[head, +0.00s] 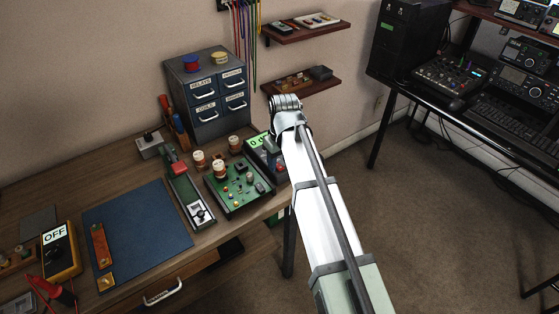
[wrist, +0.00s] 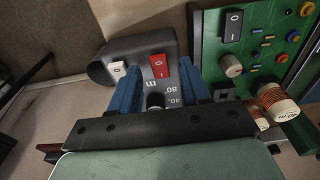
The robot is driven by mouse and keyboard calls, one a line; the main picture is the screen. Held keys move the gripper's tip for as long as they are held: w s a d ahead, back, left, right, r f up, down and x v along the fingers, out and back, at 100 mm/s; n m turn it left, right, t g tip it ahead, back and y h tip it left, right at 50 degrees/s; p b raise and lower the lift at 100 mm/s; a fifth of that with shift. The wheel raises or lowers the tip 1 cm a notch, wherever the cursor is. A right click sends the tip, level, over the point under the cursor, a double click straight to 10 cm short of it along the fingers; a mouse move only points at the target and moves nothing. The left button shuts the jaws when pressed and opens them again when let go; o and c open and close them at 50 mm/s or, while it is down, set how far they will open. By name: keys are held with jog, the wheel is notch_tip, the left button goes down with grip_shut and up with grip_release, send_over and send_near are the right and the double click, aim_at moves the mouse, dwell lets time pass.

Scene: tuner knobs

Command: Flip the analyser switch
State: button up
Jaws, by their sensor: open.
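The analyser (head: 258,143), a dark box with a lit green display, stands at the right end of the bench, partly hidden by my arm. In the wrist view, a dark grey box that looks like the analyser (wrist: 140,46) carries a white rocker (wrist: 117,70) and a red rocker (wrist: 158,67), with band markings nearby. I cannot tell which rocker is the analyser switch. My gripper (wrist: 160,72) is open, its blue fingers either side of the red rocker in the picture. Contact is not clear. A dark round part (wrist: 155,100) shows between the fingers.
A green circuit board (head: 234,190) with coils stands beside the analyser; in the wrist view it shows a black rocker (wrist: 233,25) and a copper coil (wrist: 277,103). A grey drawer cabinet (head: 203,95) stands behind. The blue mat (head: 140,235) has bare room.

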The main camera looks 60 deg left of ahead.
aim_at(282, 171)
notch_tip(282, 171, up, 13)
jog(key=d, duration=0.1)
jog(key=shift+d+r, duration=0.15)
jog(key=shift+r, duration=0.05)
dwell(0.7)
